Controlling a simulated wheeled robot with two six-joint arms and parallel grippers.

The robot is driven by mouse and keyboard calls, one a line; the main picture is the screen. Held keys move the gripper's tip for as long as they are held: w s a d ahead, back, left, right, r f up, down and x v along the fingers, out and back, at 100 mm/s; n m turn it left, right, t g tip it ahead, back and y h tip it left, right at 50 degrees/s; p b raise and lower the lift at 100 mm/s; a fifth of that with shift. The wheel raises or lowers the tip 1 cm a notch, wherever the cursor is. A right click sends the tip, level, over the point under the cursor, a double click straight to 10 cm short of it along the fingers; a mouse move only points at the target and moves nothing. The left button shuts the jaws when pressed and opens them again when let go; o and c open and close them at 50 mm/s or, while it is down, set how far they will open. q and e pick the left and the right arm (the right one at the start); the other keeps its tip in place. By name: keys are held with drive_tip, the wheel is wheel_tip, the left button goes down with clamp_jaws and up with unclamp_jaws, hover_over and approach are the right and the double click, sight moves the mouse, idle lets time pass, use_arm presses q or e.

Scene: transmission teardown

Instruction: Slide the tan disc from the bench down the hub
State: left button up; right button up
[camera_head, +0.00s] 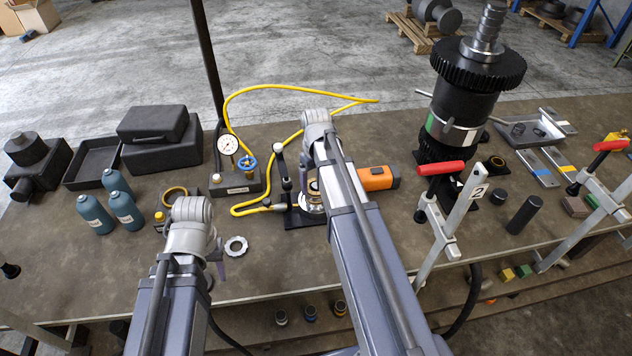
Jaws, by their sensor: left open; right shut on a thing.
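The hub (312,204) stands upright, silver, on a dark fixture plate near the middle of the bench. A tan disc (313,186) shows as a small rim just at the hub's top, partly hidden by my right arm. My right gripper (307,180) points down over the hub, shut on what looks like this disc; its fingertips are largely hidden. I cannot tell whether the disc touches the hub. My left gripper (217,262) is open and empty, low over the bench, beside a grey toothed ring (236,246).
A gauge with a blue valve (247,163) and yellow hose stands behind. Teal bottles (122,207) and black cases (160,137) are left. An orange tool (377,178), red-handled clamps (441,168) and the tall black gear assembly (465,100) are right. Bare bench lies at front left.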

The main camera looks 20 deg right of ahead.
drive_tip(key=shift+f, duration=0.1)
drive_tip(key=o, duration=1.3)
drive_tip(key=shift+o, duration=0.2)
wheel_tip(320, 180, up, 8)
drive_tip(key=p, duration=0.8)
drive_tip(key=shift+f, duration=0.1)
wheel_tip(320, 180, up, 7)
drive_tip(key=p, duration=0.6)
drive_tip(key=shift+p, duration=0.4)
drive_tip(key=shift+s+f, duration=0.1)
